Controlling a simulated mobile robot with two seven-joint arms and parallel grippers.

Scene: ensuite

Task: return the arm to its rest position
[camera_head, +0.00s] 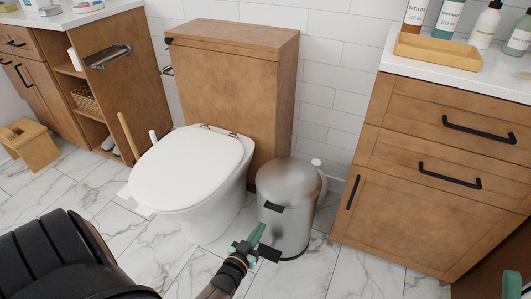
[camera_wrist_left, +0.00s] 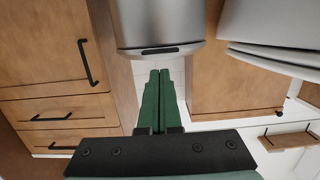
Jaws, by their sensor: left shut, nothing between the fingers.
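My left gripper (camera_head: 256,236) is shut and empty, with its green fingers in front of the metal pedal bin (camera_head: 287,192). In the left wrist view the green fingers (camera_wrist_left: 158,78) lie together, pointing toward the bin (camera_wrist_left: 160,22), and nothing is between them. I cannot tell whether the fingers touch the bin. The left forearm comes up from the bottom of the head view. My right gripper cannot be made out; only a dark and green piece shows at the lower right edge.
A toilet with a closed white lid (camera_head: 190,168) stands left of the bin. A wooden drawer cabinet (camera_head: 430,165) with black handles stands to the right, bottles and a tray (camera_head: 450,52) on top. A wooden stool (camera_head: 30,143) is far left. Marble floor is open in front.

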